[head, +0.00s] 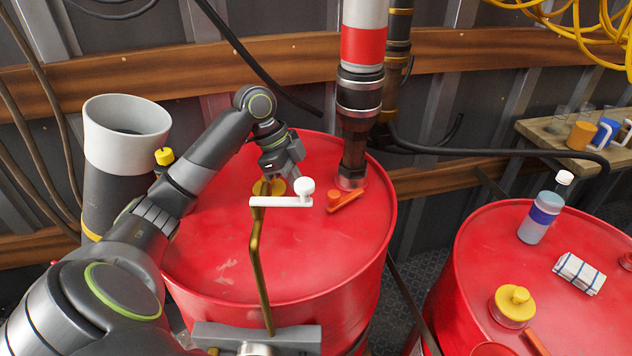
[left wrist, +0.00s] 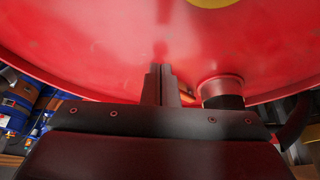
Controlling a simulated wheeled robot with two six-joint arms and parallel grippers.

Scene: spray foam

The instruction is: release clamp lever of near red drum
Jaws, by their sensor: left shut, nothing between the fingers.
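The near red drum (head: 225,255) stands in the middle of the head view, and its red top fills the upper left wrist view (left wrist: 90,50). An orange lever (head: 345,201) lies on its top at the foot of a pump tube (head: 354,160). In the left wrist view only a sliver of orange shows beside the tube's dark end (left wrist: 222,93). My left gripper (head: 290,174) is shut and empty above the drum top, left of the lever and apart from it. Its closed fingers (left wrist: 160,86) show in the left wrist view. My right gripper is not in view.
A brass crank (head: 259,265) with a white arm and knob (head: 305,187) rises in front of my left gripper. A yellow cap (head: 262,187) sits behind it. A second red drum (head: 480,240) at right carries a bottle (head: 541,215), a folded cloth (head: 580,273) and a yellow cap (head: 512,305).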

